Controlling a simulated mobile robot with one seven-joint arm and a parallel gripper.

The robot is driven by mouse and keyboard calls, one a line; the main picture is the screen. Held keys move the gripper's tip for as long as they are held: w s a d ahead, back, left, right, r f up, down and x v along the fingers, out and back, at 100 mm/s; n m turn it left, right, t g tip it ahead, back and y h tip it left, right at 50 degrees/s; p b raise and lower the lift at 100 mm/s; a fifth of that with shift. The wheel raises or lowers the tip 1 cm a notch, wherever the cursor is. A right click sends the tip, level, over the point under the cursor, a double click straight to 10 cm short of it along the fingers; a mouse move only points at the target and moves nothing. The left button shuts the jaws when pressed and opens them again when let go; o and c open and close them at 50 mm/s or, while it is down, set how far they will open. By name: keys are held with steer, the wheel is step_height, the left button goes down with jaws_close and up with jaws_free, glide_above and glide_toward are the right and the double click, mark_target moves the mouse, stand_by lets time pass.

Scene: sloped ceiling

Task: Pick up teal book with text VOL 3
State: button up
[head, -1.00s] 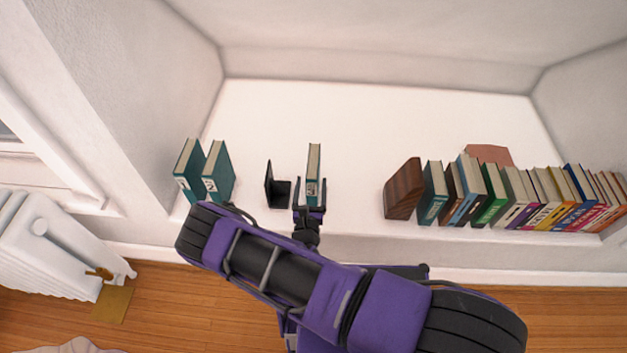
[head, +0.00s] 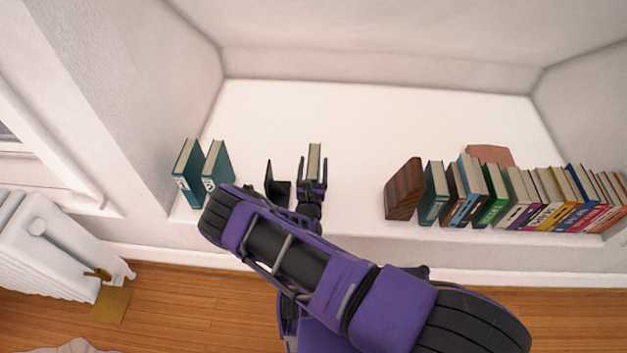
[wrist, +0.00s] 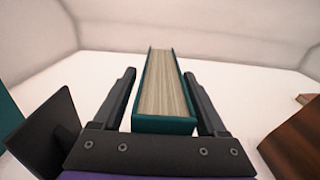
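A teal book (head: 314,160) stands upright on the white ledge, apart from the other books. In the wrist view the teal book (wrist: 164,92) shows its cream page edges and teal cover edge; no text on it is readable. My gripper (head: 313,172) is around it, one finger on each side. In the wrist view my gripper (wrist: 165,100) is open, with a gap between the book and each finger. Two more teal books, one (head: 188,172) at the far left and one (head: 217,166) beside it, carry white labels too small to read.
A black bookend (head: 277,187) stands close on the left of my gripper. A brown wooden block (head: 403,190) stands to the right, followed by a row of several books (head: 490,195). The ledge (head: 350,120) behind is mostly clear.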

jaws_close()
stand_by(1.1)
